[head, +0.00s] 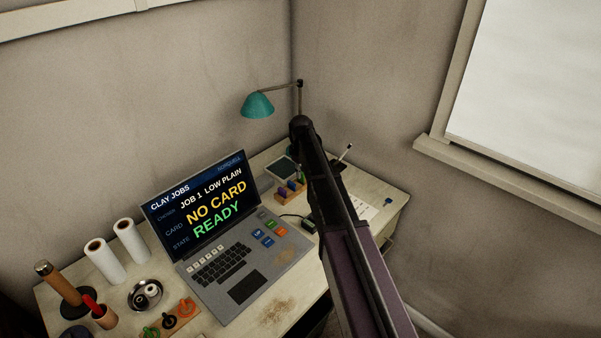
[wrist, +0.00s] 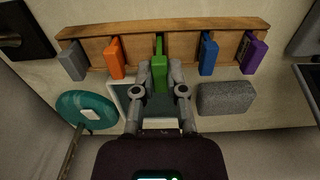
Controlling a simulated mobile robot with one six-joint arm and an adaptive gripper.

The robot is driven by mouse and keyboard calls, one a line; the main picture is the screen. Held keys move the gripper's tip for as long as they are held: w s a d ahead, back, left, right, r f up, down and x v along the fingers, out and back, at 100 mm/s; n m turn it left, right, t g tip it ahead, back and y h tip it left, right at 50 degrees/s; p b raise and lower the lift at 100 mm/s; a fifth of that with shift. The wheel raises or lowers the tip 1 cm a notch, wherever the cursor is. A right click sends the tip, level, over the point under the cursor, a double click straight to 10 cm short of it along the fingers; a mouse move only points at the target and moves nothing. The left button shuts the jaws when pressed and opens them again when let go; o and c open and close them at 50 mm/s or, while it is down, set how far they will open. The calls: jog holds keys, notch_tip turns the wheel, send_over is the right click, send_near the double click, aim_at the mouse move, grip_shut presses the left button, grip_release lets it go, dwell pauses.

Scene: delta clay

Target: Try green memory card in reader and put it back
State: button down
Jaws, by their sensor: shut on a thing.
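In the wrist view a wooden rack (wrist: 184,26) holds upright memory cards: grey, orange, green, blue and purple. The green memory card (wrist: 159,74) is in the middle, and my gripper (wrist: 160,84) is shut on it, one finger on each side. Its far end is at the rack's middle slot; I cannot tell how deep it sits. In the head view the rack (head: 284,197) stands at the back of the desk, and my arm hides the gripper. A small dark box, perhaps the reader (head: 309,224), is beside the laptop. The laptop screen (head: 205,205) reads "NO CARD" and "READY".
A teal lamp (head: 257,106) hangs over the desk's back; its shade also shows in the wrist view (wrist: 78,112). A grey block (wrist: 226,98) lies right of the gripper. White rolls (head: 131,240) and tools crowd the desk's left. Walls close in the back corner.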

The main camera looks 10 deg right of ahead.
jog(key=shift+f+b, duration=0.7)
jog(key=shift+f, duration=0.05)
jog(key=c, duration=0.6)
grip_release()
jog(key=o, duration=0.3)
jog(key=shift+r, duration=0.1)
jog(key=shift+r+p, duration=3.45)
jog(key=shift+p, duration=0.1)
